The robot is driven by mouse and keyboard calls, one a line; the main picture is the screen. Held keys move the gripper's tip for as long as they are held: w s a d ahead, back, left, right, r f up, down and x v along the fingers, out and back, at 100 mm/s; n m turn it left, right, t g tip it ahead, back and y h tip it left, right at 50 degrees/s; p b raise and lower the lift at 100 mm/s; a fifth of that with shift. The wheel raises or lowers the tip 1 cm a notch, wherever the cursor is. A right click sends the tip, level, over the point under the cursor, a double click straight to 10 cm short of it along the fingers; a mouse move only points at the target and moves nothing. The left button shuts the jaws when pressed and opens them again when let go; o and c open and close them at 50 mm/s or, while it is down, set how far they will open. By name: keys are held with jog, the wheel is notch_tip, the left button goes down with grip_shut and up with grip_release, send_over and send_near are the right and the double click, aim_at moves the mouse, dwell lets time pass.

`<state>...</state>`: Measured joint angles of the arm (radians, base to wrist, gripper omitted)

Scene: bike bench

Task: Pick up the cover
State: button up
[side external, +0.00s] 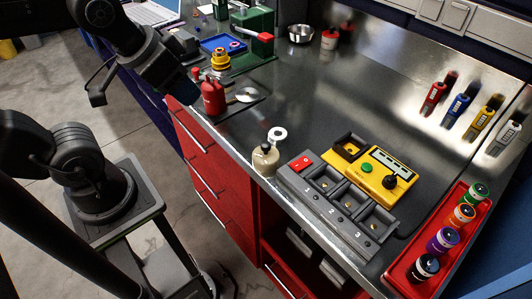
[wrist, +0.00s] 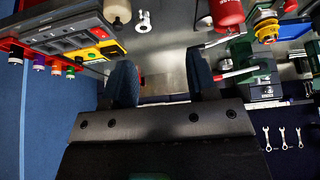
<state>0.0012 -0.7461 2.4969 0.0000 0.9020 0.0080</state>
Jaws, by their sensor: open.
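I cannot tell for sure which object is the cover. A small pale piece with a round ring end (side external: 277,134) stands at the bench's front edge, behind a beige jar (side external: 265,160); it also shows in the wrist view (wrist: 143,22). A flat silver disc (side external: 246,95) lies on a dark mat beside a red bottle (side external: 213,98). My gripper (wrist: 162,78) is open with nothing between its two dark fingers. In the side view it is at the upper left, near the red bottle and apart from the ring piece; its fingertips are hard to make out there.
A grey numbered tray (side external: 325,205) and a yellow box with a green button (side external: 378,178) sit right of the jar. A red tray (side external: 400,279) holds several capped bottles. A green vise (side external: 258,35) and blue tray (side external: 222,43) stand at the back. The middle bench is clear.

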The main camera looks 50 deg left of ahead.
jog(key=w+d+r+m+g, duration=0.1)
jog(key=w+d+m+g, duration=0.2)
jog(key=w+m, duration=0.4)
jog(key=m+g, duration=0.3)
jog(key=m, duration=0.7)
send_over(266, 144)
notch_tip(266, 144, down, 2)
jog(key=f, duration=0.1)
notch_tip(266, 144, down, 7)
jog(key=shift+w+f, duration=0.15)
jog(key=shift+s+f, duration=0.2)
jog(key=shift+f, duration=2.6)
jog(key=shift+c, duration=0.5)
grip_shut()
